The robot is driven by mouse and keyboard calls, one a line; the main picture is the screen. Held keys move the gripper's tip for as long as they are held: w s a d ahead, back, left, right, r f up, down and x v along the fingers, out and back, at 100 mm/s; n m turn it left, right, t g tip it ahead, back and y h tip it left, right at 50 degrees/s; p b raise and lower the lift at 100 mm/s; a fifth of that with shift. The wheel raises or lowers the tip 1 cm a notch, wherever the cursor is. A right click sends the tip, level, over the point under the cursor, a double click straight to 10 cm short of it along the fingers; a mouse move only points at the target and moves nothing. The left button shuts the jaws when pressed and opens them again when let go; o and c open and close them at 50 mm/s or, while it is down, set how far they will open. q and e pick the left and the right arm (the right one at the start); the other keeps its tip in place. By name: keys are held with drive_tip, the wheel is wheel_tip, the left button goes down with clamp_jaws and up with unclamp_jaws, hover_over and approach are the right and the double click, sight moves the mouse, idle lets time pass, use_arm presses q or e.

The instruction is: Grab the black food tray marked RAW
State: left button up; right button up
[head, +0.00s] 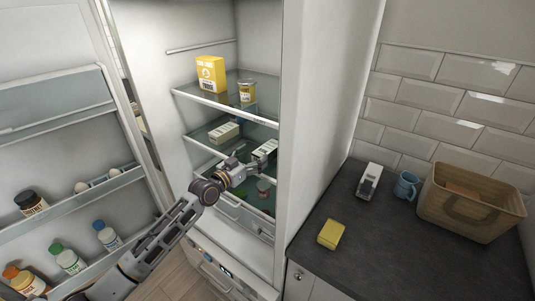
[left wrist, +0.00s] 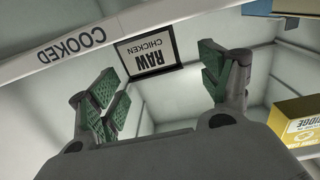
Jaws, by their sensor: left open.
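The black food tray with the RAW CHICKEN label (left wrist: 148,57) shows upside down in the left wrist view, between and beyond my fingers. My left gripper (left wrist: 158,88) is open, with a green-padded finger on each side and nothing between them. In the head view my left gripper (head: 248,168) reaches into the open fridge. A dark tray with a pale label (head: 264,150) lies just beyond its fingers on the middle shelf. That label is too small to read there. My right gripper is not in view.
A shelf edge marked COOKED (left wrist: 60,46) crosses the left wrist view. Another pale-topped pack (head: 224,132) sits left of the tray. The open fridge door (head: 70,190) is at left.

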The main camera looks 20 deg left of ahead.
sight(263, 151)
use_arm(q)
drive_tip(key=shift+d+f+p+x, duration=0.1)
drive_tip(key=shift+p+x, duration=0.15)
drive_tip(key=shift+x, duration=0.55)
drive_tip(key=shift+d+f+p+x, duration=0.1)
drive_tip(key=shift+f+p+x, duration=0.1)
drive_tip(key=shift+x, duration=1.5)
drive_tip(key=c, duration=1.3)
drive_tip(key=shift+r, duration=0.2)
drive_tip(key=shift+c, duration=0.2)
drive_tip(key=shift+r, duration=4.85)
